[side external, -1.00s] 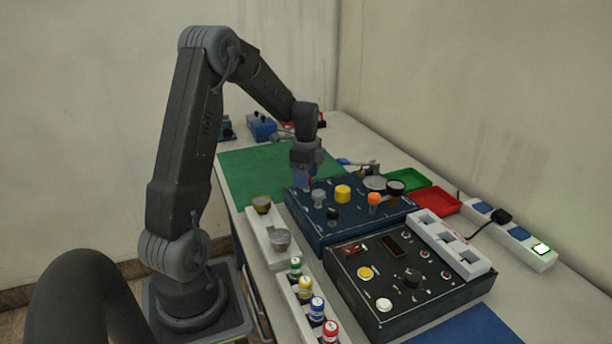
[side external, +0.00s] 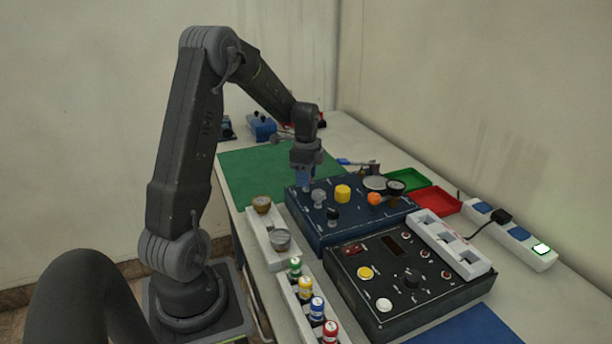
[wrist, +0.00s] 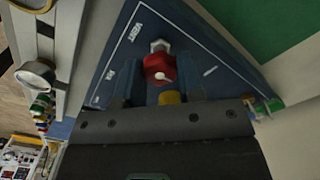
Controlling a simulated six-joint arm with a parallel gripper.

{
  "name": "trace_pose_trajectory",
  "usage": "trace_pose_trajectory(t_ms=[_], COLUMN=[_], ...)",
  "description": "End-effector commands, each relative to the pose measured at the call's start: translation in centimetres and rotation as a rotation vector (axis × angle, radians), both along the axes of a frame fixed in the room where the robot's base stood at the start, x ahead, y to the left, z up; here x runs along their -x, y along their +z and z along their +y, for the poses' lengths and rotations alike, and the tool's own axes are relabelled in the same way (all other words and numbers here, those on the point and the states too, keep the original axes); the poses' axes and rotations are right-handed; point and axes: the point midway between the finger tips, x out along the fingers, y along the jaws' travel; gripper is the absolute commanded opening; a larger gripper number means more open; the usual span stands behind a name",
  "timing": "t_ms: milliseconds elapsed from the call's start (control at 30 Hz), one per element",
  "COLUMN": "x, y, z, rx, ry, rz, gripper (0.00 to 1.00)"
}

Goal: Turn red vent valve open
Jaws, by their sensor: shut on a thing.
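The red vent valve (wrist: 160,68) shows in the wrist view on the blue panel (wrist: 190,38), beside a "VENT" label, with a pale hex fitting behind it. My gripper (wrist: 162,84) is shut on the valve, with one blue finger on each side. In the side view my gripper (side external: 305,182) points down at the far left corner of the blue panel (side external: 325,236). The valve is hidden behind the fingers there.
Yellow (side external: 342,194) and orange (side external: 374,199) knobs, a grey knob (side external: 319,198) and gauges stand on the panel near my gripper. A black control box (side external: 410,310) and a rack of coloured bottles (side external: 290,293) are nearer. The green mat (side external: 250,170) has free room.

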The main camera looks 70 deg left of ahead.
Motion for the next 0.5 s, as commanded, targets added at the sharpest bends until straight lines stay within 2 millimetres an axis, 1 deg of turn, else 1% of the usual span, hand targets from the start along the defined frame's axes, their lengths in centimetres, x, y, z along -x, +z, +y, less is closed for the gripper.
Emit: trace_pose_trajectory(t_ms=[267, 500], x=[-0.01, -0.01], y=[0.03, 0.04], z=[0.0, 0.0], rx=[0.001, 0.001], ry=[0.109, 0.307], rz=[-0.001, -0.001], gripper=[0.11, 0.11])
